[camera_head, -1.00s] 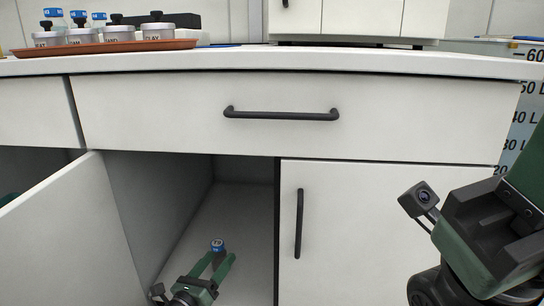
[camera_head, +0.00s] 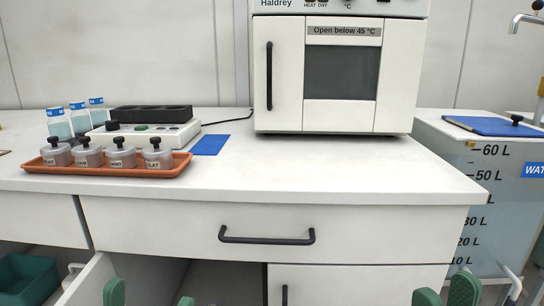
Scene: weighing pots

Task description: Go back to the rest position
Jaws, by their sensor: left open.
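My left gripper (camera_head: 150,297) shows at the bottom edge as two green fingertips set well apart, with nothing visible between them. It is in front of the open lower cabinet (camera_head: 215,282). My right gripper (camera_head: 445,293) shows at the bottom right as two green fingertips with a gap between them, in front of the cabinet's right end. The rest of both grippers is cut off by the frame. The small blue-topped item seen earlier on the cabinet floor is out of view.
The cabinet door (camera_head: 88,284) stands open at left. On the counter (camera_head: 330,175) are an orange tray (camera_head: 110,172) with several lidded pots, blue-capped bottles (camera_head: 80,118), a blue mat (camera_head: 210,145) and an oven (camera_head: 340,70). A water tank (camera_head: 500,215) stands right.

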